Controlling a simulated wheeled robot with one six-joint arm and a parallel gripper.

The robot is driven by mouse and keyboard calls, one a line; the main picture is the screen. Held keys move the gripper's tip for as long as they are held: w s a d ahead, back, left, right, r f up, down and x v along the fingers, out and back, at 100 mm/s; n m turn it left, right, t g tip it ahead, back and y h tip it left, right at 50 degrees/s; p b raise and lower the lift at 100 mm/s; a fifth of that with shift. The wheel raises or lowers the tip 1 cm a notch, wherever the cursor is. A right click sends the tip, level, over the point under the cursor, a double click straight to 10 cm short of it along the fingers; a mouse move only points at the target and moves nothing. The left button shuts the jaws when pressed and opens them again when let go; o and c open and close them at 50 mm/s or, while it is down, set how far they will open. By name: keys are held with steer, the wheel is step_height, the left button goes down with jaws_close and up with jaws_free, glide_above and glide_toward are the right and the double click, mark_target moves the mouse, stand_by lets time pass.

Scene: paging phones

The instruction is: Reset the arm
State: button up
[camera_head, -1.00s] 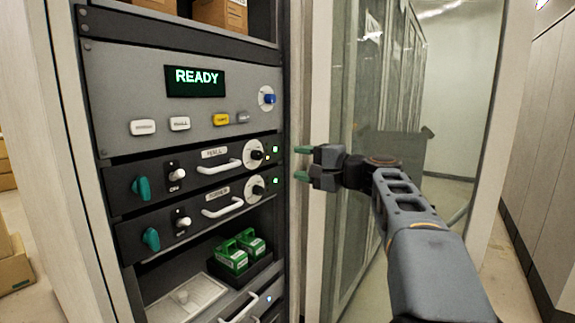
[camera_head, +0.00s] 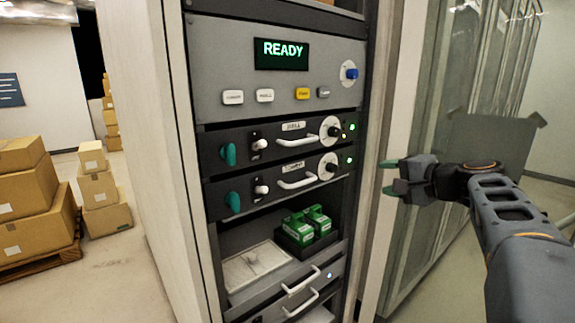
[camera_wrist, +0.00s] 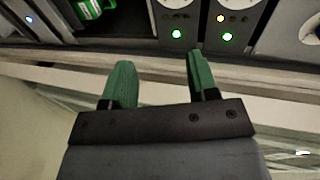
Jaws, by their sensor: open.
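My gripper (camera_head: 388,177) is open and empty in the head view, with green fingertips pointing left. It is held in front of the light frame to the right of the equipment rack (camera_head: 212,55). In the wrist view my gripper (camera_wrist: 158,85) shows two green fingers spread apart with nothing between them. Beyond the fingers, the lit green lamps of the rack modules show at the top. My arm reaches in from the lower right of the head view.
The rack's display (camera_head: 281,53) reads READY. Two modules with white handles sit below it, above a shelf with green packs (camera_head: 306,230). A glass panel (camera_head: 440,75) is at right.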

steer(key=s+a+f+n+g+h+p, duration=0.1)
steer(key=s+a+f+n+g+h, duration=0.2)
steer(key=f, duration=0.5)
steer(key=s+a+f+g+h+p, duration=0.1)
steer(key=s+f+g, duration=0.2)
steer(key=s+f, duration=0.35)
steer(key=s+a+f+n+g+h+p, duration=0.1)
steer(key=s+a+f+n+h+p, duration=0.1)
steer(key=s+f+n, duration=0.1)
steer(key=s+a+f+n+g+h+p, duration=0.1)
steer(key=s+a+f+n+g+p, duration=0.1)
steer(key=s+n, duration=0.3)
steer(key=shift+s+a+f+h, duration=0.4)
steer(key=shift+s+a+f, duration=0.3)
steer(key=shift+s, duration=1)
steer(key=shift+r, duration=0.1)
